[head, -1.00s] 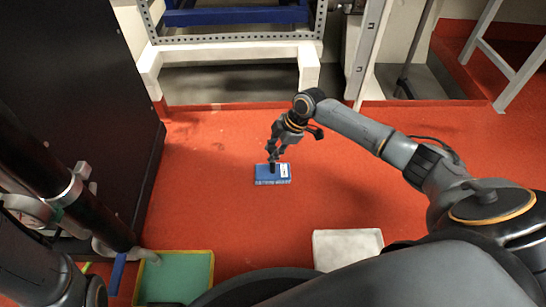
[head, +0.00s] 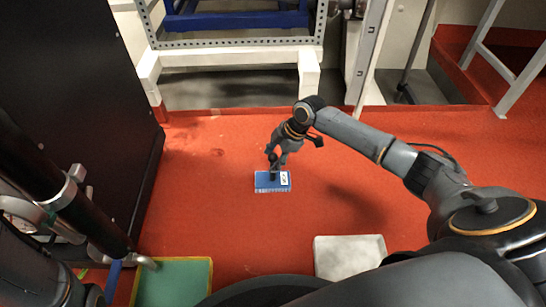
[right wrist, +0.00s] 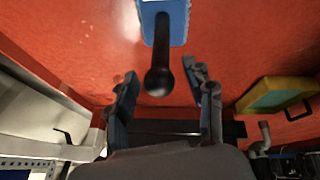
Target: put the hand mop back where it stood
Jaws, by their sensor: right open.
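The hand mop is a blue pad (head: 265,186) with a white label and a black upright handle. It rests flat on the red floor in the middle of the head view. In the right wrist view its blue pad (right wrist: 176,28) is at the top, and its black handle (right wrist: 160,70) points toward the camera. My right gripper (right wrist: 160,72) is open, one finger either side of the handle's rounded end, with visible gaps. In the head view the right gripper (head: 275,160) is just above the mop and partly covers the handle. My left gripper is not clearly in view.
A green tray with a yellow rim (head: 210,283) is at the bottom left, and a white tray (head: 348,257) at the bottom right. A black cabinet (head: 90,90) stands at left. A white frame (head: 235,52) stands behind. Red floor around the mop is clear.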

